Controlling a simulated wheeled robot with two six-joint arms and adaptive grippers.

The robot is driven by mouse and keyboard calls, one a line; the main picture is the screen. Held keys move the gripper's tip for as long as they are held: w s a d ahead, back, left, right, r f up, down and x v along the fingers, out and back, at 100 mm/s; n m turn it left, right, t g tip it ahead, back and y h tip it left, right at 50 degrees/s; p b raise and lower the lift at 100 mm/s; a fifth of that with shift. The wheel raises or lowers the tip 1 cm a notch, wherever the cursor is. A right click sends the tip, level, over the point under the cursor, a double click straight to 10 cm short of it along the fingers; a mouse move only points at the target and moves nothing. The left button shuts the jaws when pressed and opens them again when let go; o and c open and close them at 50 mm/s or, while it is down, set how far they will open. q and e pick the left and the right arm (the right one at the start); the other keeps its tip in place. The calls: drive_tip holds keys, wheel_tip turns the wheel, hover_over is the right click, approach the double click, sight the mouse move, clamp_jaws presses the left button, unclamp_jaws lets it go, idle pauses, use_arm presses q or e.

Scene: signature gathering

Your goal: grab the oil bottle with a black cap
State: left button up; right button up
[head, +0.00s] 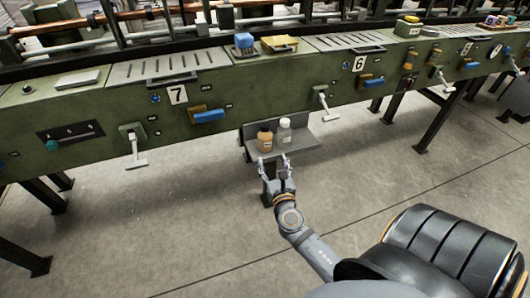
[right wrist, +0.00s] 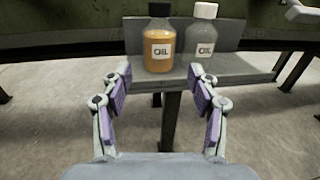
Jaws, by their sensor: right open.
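The oil bottle with a black cap (head: 265,138) holds amber oil and stands upright on a small grey shelf (head: 304,151) under the machine; it also shows in the right wrist view (right wrist: 159,45). A second bottle with a white cap and greyish contents (head: 284,132) stands just to its right, also in the right wrist view (right wrist: 202,38). My right gripper (head: 274,166) is open and empty in front of the shelf, with its fingers spread; in the right wrist view (right wrist: 160,88) both bottles are beyond the fingertips. My left gripper is not seen.
A black padded seat (head: 440,250) is at the lower right. The concrete floor before the shelf is clear.

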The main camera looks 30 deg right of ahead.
sight(267, 143)
drive_tip(key=x, duration=1)
drive_tip(key=shift+w+r, duration=0.1)
drive_tip(key=shift+w, duration=0.2)
drive_tip(key=c, duration=0.9)
